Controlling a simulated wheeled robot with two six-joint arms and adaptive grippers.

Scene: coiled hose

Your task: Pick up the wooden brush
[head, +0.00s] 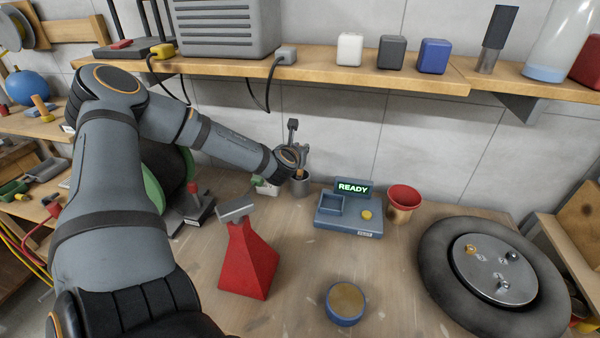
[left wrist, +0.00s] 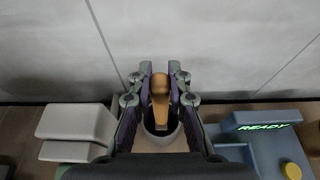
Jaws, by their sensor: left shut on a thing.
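The wooden brush (left wrist: 160,98) shows in the left wrist view as a tan handle standing in a grey cup (left wrist: 160,143). My left gripper (left wrist: 160,80) has its two fingers closed on either side of the handle, shut on it. The brush's lower end is hidden inside the cup. In the head view the cup (head: 300,187) stands at the back of the bench near the wall, and my left gripper (head: 299,158) is just above it, with little of the brush showing. My right gripper is in neither view.
A blue device (head: 348,215) with a READY screen stands right of the cup, with a red pot (head: 403,202) beyond it. A red funnel-shaped object (head: 247,262) stands nearer. A wooden shelf (head: 330,72) runs above.

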